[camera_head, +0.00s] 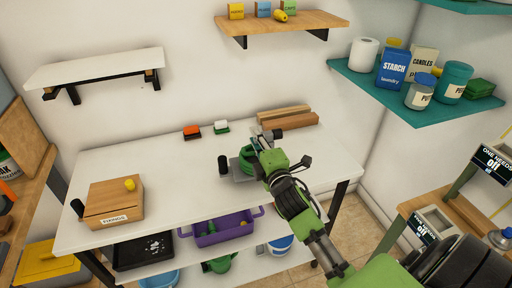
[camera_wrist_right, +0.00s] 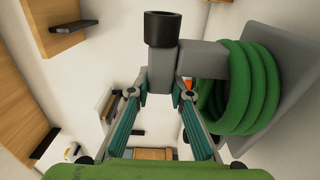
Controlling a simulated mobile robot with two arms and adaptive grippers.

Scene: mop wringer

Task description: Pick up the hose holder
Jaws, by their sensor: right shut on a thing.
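The hose holder (camera_head: 236,170) is a grey bracket and plate with a coiled green hose (camera_head: 246,156) on it. In the head view it is over the white table, in front of my right gripper (camera_head: 260,150). Whether it touches the tabletop I cannot tell. In the right wrist view, the fingers of my right gripper (camera_wrist_right: 160,88) are shut on the holder's grey arm (camera_wrist_right: 188,58). A black round end (camera_wrist_right: 161,28) sticks up from it, and the green hose (camera_wrist_right: 250,88) hangs to the right. My left gripper is not in view.
The white table (camera_head: 165,165) holds a wooden box (camera_head: 112,205) at left, an orange brush (camera_head: 192,131), a white brush (camera_head: 221,127) and wooden blocks (camera_head: 285,115). A purple bin (camera_head: 215,235) sits below. A teal corner shelf (camera_head: 400,98) with containers is at right. The table's middle is clear.

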